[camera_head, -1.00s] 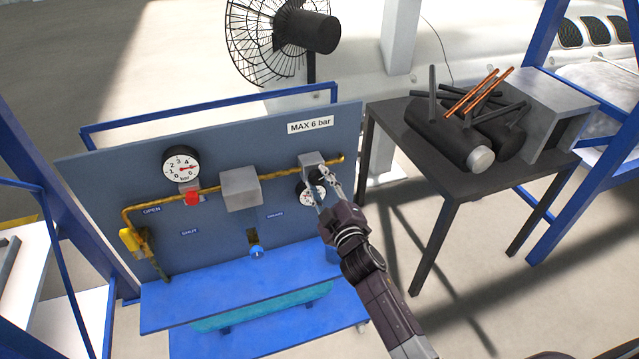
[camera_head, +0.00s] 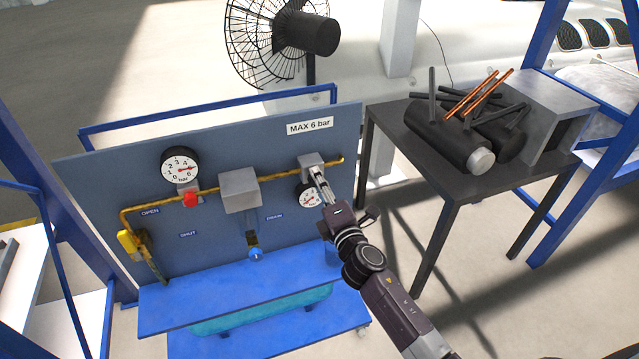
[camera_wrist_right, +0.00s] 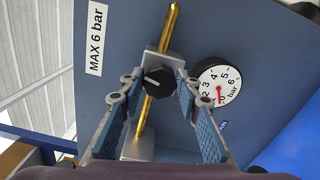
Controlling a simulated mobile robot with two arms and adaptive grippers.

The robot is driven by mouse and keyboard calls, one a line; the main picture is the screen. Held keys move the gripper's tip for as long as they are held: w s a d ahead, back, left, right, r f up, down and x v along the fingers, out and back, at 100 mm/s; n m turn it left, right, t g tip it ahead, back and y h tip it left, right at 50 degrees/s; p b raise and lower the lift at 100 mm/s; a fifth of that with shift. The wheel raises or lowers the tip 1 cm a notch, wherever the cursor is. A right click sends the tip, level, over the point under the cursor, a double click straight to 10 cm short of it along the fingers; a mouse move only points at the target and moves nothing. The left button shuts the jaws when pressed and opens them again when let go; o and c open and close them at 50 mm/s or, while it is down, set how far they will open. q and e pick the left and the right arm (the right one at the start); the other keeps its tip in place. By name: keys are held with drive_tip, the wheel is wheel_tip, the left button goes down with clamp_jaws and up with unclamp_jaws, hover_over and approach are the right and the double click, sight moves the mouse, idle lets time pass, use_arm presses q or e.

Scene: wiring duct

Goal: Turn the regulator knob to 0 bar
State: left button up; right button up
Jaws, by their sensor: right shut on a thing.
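The black regulator knob (camera_wrist_right: 158,80) sits on a grey block (camera_head: 311,162) on the brass pipe, at the right of the blue-grey panel. My right gripper (camera_head: 318,175) is shut on the knob, one fingertip at each side in the right wrist view (camera_wrist_right: 158,79). A white mark shows on the knob's face. In the head view the gripper hides the knob. The regulator's gauge (camera_wrist_right: 219,84) is just beside the knob; its red needle points near the low end of the scale, exact reading unclear. My left gripper is not in view.
A larger gauge (camera_head: 180,167) at the panel's left reads about 5 bar. A red knob (camera_head: 190,199), yellow valve handle (camera_head: 127,240) and blue drain knob (camera_head: 255,254) are on the panel. A dark table (camera_head: 395,125) with a cylinder and rods stands to the right.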

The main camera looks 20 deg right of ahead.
drive_tip(key=shift+n, duration=1.2)
drive_tip(key=o, duration=1.2)
drive_tip(key=shift+c, duration=0.2)
drive_tip(key=s, duration=1.2)
drive_tip(key=shift+d, duration=0.2)
drive_tip(key=shift+f, duration=0.1)
